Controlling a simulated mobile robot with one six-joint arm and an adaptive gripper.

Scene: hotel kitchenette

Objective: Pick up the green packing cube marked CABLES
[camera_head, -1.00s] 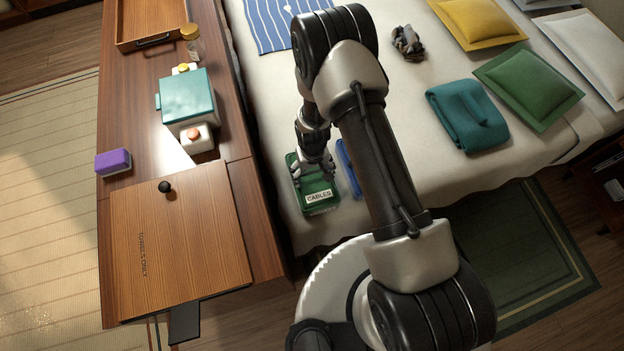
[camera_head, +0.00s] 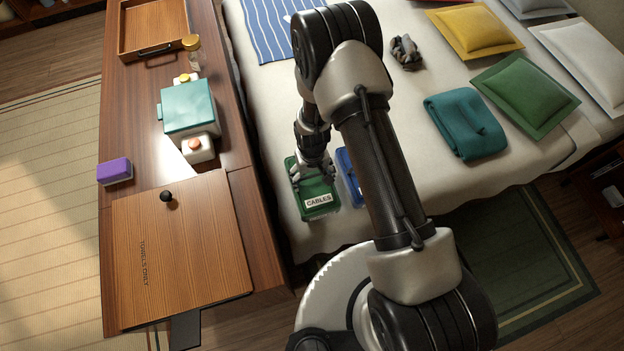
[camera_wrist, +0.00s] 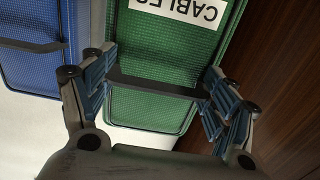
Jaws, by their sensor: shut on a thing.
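The green packing cube (camera_head: 315,187) with a white CABLES label lies at the left edge of the bed in the head view. It also fills the middle of the wrist view (camera_wrist: 150,108), with the label upside down at the top. My gripper (camera_head: 312,174) is over the end of the cube away from the label. In the wrist view my gripper (camera_wrist: 155,85) has its fingers on both sides of the dark strap across the cube, shut on it. I cannot tell whether the cube is clear of the bed.
A blue packing cube (camera_head: 349,178) lies close to the right of the green one, partly behind my arm. The wooden counter (camera_head: 245,190) runs along the left, with a lid marked TOWELS ONLY (camera_head: 180,250). A folded teal towel (camera_head: 465,122) lies on the bed.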

